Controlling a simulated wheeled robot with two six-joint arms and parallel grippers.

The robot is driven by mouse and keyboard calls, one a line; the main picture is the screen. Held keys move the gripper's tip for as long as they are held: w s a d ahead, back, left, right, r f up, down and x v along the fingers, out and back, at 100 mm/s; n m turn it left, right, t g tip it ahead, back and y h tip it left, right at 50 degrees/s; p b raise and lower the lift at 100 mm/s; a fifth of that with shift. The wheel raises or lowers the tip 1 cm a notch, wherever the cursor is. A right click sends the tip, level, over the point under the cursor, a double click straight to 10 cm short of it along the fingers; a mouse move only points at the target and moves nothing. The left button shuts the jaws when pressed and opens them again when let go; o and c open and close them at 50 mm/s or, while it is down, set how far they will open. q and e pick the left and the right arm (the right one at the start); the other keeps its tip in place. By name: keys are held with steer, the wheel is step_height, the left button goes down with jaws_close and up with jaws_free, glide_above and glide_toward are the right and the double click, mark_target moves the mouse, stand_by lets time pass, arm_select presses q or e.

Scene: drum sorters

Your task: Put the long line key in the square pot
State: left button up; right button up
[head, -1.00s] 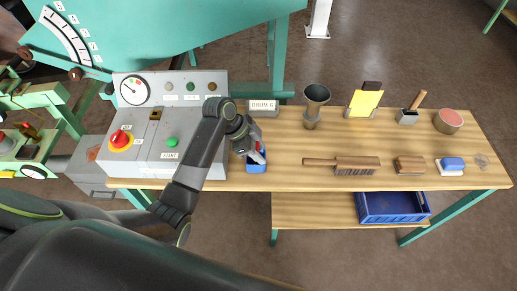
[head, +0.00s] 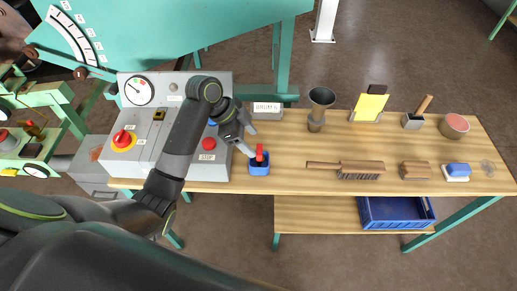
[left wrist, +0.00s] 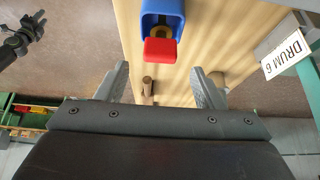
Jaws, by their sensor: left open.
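A red-topped key (head: 259,153) stands in the blue square pot (head: 260,170) on the bench, beside the grey control panel. In the left wrist view the red key end (left wrist: 160,51) shows at the near side of the blue pot (left wrist: 162,9), with a brass-coloured round part behind it. The key's lower part is hidden in the pot. My left gripper (head: 250,143) is open and empty, just above and left of the key, apart from it. In the left wrist view its fingers (left wrist: 160,84) are spread with nothing between them. My right gripper is not in view.
The grey control panel (head: 215,172) with a red button is close left of the pot. The DRUM 6 sign (head: 267,111) and a dark metal cup (head: 320,97) stand behind. A brush (head: 358,170) lies to the right. The bench front between pot and brush is clear.

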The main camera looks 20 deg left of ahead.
arm_select(q)
steer(key=shift+v, duration=2.3)
steer(key=shift+s+f, duration=0.1)
